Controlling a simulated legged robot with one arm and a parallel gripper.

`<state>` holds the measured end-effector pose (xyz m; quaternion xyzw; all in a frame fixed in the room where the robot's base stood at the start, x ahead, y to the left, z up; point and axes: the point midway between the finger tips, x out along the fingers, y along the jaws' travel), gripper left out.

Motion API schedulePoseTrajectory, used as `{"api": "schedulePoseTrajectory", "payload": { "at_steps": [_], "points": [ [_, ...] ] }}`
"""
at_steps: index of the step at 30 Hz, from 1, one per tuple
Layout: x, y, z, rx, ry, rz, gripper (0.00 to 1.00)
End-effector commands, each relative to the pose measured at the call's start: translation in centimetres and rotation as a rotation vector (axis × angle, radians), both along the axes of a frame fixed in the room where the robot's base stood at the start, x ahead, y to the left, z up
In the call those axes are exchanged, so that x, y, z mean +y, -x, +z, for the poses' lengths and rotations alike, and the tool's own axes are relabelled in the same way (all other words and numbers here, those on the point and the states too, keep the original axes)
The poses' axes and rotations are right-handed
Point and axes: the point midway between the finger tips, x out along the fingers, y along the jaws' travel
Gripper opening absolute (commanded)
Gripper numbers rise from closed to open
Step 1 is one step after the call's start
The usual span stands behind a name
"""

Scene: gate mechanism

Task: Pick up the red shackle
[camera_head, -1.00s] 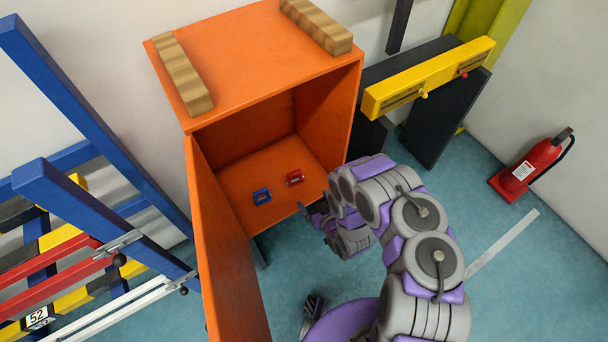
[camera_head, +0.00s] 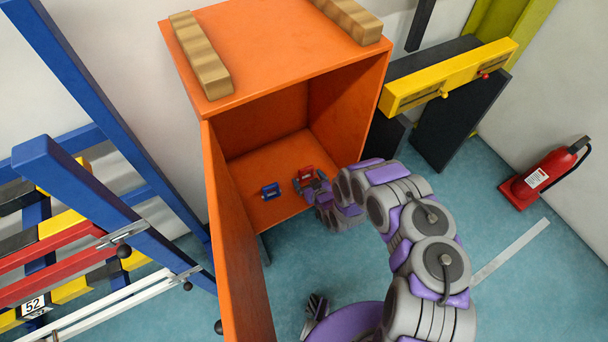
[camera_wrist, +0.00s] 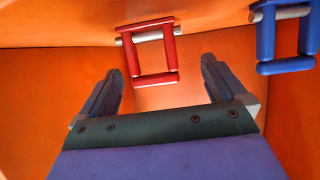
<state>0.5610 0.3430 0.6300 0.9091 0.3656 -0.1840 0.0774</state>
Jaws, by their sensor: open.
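The red shackle (camera_head: 306,173) lies on the floor of the open orange cabinet, right of the blue shackle (camera_head: 269,191). My gripper (camera_head: 310,185) is at the cabinet's front opening, close to the red shackle, and partly overlaps it in the head view. In the wrist view, the red shackle (camera_wrist: 150,55) appears between and just beyond the two open fingers of my gripper (camera_wrist: 163,80). Its silver pin shows at the top. The fingers look empty. The blue shackle (camera_wrist: 284,35) is at the upper right there.
The orange cabinet (camera_head: 285,55) has its door (camera_head: 235,240) swung open on the left. A blue frame with striped bars (camera_head: 90,190) stands at the left. A yellow beam (camera_head: 450,75) and a fire extinguisher (camera_head: 545,172) are at the right.

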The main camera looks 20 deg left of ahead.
Motion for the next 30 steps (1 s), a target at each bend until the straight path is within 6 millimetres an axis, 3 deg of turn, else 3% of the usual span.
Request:
{"api": "schedulePoseTrajectory", "payload": {
  "at_steps": [12,21,30],
  "points": [
    [2.8,-3.5,-1.1,-0.002,-0.005,-0.001,0.98],
    [3.2,-3.8,-1.2,-0.001,-0.001,0.000,0.97],
    [2.9,-3.8,-1.0,-0.001,-0.006,0.000,0.68]
  ]
}}
